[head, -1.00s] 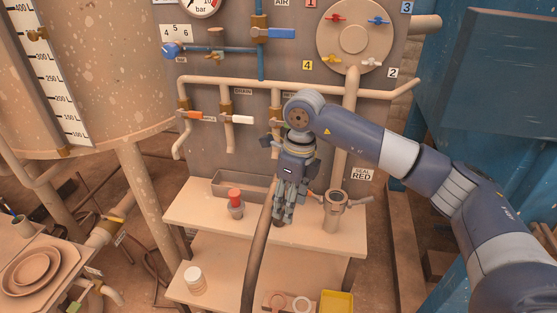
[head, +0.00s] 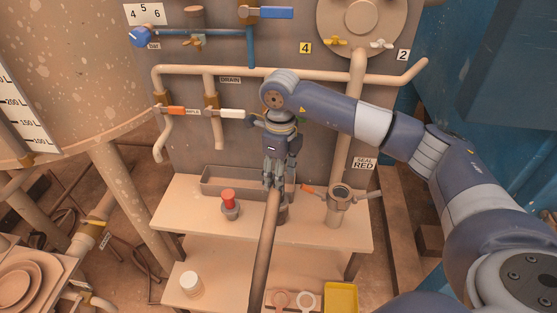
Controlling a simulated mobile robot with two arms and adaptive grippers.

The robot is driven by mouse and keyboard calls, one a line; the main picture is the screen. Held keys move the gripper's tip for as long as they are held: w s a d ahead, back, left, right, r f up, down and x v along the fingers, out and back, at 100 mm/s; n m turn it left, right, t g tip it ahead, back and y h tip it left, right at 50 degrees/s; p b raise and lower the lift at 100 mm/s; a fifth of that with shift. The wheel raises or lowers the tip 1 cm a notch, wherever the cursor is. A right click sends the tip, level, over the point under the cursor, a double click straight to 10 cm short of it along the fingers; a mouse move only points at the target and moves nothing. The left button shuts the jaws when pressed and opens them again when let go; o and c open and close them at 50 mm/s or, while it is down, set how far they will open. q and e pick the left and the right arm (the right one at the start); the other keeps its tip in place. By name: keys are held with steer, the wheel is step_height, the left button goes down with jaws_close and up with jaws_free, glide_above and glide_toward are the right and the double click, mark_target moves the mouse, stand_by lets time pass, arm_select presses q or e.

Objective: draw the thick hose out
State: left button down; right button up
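The thick hose (head: 266,245) is a dark brown tube that rises from the bottom edge of the head view, past the front of the bench, to the fingers of my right gripper (head: 274,183). This gripper points down above the bench. Its fingers overlap the hose's upper end, and I cannot tell whether they are closed on it. A short dark cylinder (head: 283,213) stands just behind and right of the hose, partly hidden. My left gripper is out of view.
A beige bench (head: 305,233) carries a grey tray (head: 212,182), a red-topped fitting (head: 229,203) and a metal pipe fitting with handles (head: 337,208). A white jar (head: 190,284) and yellow tray (head: 341,297) sit lower. Pipes with valves (head: 228,113) run close behind the gripper.

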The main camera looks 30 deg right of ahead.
step_height(320, 180, down, 5)
steer(key=shift+w+r+p, duration=0.1)
steer(key=shift+p, duration=0.45)
steer(key=shift+f, duration=1.15)
steer(key=shift+c, duration=0.7)
jaws_close()
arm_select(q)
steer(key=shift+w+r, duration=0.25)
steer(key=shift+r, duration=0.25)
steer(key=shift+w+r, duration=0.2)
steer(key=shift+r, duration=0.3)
arm_select(e)
steer(key=shift+w+r, duration=0.1)
